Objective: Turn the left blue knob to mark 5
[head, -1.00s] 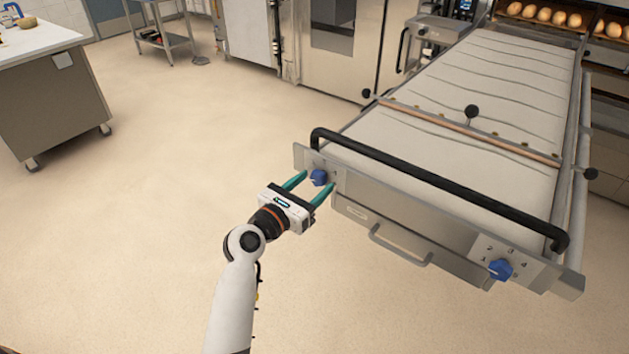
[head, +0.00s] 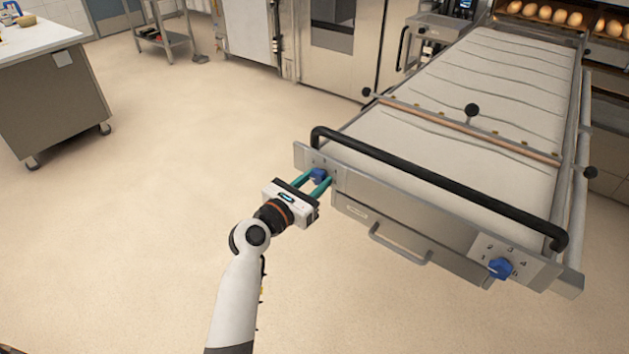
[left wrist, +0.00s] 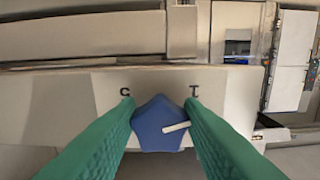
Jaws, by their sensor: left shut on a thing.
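The left blue knob (head: 317,176) sits on the front plate at the left end of the loader. My left gripper (head: 319,179) is shut on it, one green finger at each side. In the left wrist view the knob (left wrist: 160,124) lies between the fingers (left wrist: 161,118), with a pale pointer line slanting toward the right finger. The right blue knob (head: 500,268) sits on a numbered plate at the loader's right end. My right gripper is not in view.
A black handle bar (head: 430,185) runs across the loader's front above the knobs. A small metal handle (head: 398,247) is below it. A worktable (head: 55,100) on castors stands at the far left. The floor to the left is clear.

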